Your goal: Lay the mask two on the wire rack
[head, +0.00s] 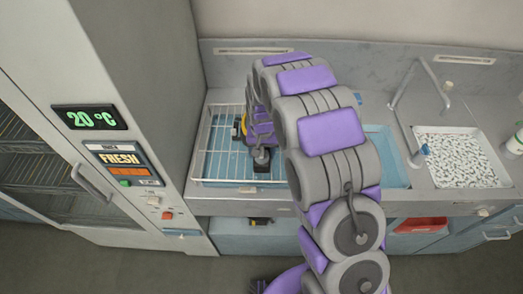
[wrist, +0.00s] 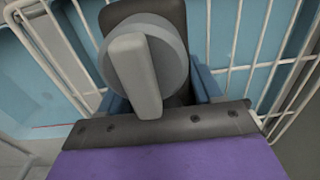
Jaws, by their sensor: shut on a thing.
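The wire rack (head: 196,151) is a pale basket of thin bars over a blue surface, on the counter left of centre. Its bars (wrist: 236,45) also show in the wrist view. My gripper (head: 262,164) points down inside the rack's outline. In the wrist view my gripper (wrist: 150,95) shows a grey disc and bar, with dark and blue parts behind. It is shut on mask two, which is mostly hidden; I cannot tell whether it touches the rack. A yellow and black item (head: 242,124) shows behind my arm, partly covered.
A tall cabinet (head: 140,95) reading 20 °C stands close to the rack's left. Right of my arm are a blue basin (head: 385,150), a tap (head: 405,88) and a sink of white pieces (head: 458,160). A red tray (head: 422,225) sits below the counter.

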